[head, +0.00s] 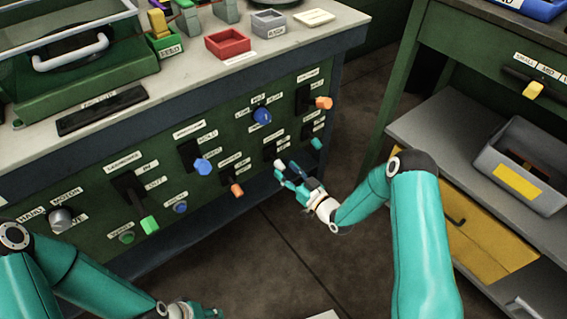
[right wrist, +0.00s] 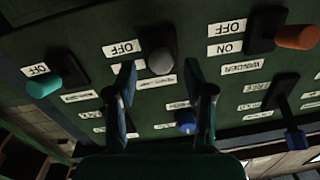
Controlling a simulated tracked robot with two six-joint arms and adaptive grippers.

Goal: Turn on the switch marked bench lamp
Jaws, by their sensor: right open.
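The green panel (head: 105,205) carries several levers and knobs. Its small labels are too blurred for me to pick out the one for the bench lamp. My right gripper (head: 286,176) is open at the panel's lower right, by a lever with a pale grey tip (head: 278,163). In the right wrist view that grey tip (right wrist: 162,61) shows between my open fingers (right wrist: 160,82), near an OFF label (right wrist: 121,49); I see no grip on it. My left gripper (head: 200,311) is partly cut off at the bottom edge, its jaws unclear.
A teal-tipped lever (head: 316,143) and orange-tipped levers (head: 323,103) (head: 237,190) are close by, with a blue knob (head: 262,115) above. A red tray (head: 228,42) stands on the bench top. A shelf unit with a grey bin (head: 485,160) is at right.

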